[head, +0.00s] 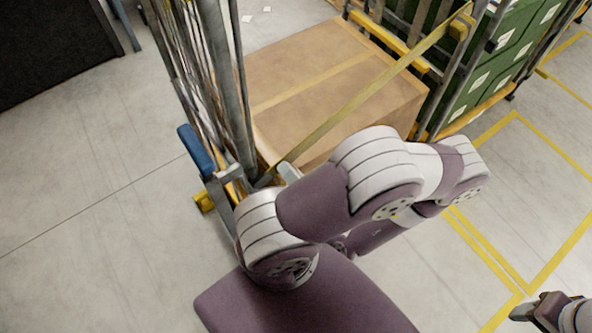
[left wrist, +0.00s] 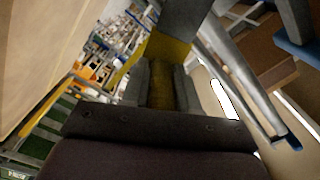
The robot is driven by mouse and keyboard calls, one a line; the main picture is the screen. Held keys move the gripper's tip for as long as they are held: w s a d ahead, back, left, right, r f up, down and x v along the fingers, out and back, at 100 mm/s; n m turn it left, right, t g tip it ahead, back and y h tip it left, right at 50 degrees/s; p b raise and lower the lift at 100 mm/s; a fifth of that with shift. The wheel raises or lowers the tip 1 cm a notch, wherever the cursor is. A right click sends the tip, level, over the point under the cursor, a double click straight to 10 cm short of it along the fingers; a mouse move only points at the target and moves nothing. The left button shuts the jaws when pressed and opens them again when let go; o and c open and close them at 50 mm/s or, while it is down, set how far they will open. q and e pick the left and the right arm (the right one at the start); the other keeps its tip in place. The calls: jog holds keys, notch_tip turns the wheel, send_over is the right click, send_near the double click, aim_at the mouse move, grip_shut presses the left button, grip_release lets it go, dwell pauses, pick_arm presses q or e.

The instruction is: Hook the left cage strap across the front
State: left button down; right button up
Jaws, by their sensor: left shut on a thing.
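The yellow cage strap (head: 372,88) runs taut at a slant from the right-hand post of the cage (head: 243,85), across the front of a cardboard box (head: 310,75), down to the left post. My left gripper (left wrist: 162,92) is shut on the strap (left wrist: 165,48), which shows between its two grey fingers in the left wrist view. In the head view that gripper is beside the lower left post, mostly hidden behind my own arm. I cannot make out a hook or catch there. My right gripper (head: 522,311) is at the lower right corner, away from the cage; its fingers are too small to read.
A blue-capped handle (head: 196,151) sticks out left of the cage's left post. Green crates (head: 508,55) stand in a rack at the upper right. A dark panel (head: 50,45) is at the upper left. The floor left of the cage is clear; yellow lines mark the right.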

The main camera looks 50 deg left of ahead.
pick_arm(q)
jog(key=shift+s+r, duration=0.15)
jog(key=shift+r, duration=0.55)
jog(key=shift+r+p, duration=0.1)
jog(key=shift+p, duration=0.2)
jog(key=c, duration=0.9)
grip_release()
jog(key=shift+o, duration=0.2)
jog(key=shift+s, duration=0.1)
jog(key=shift+f, duration=0.2)
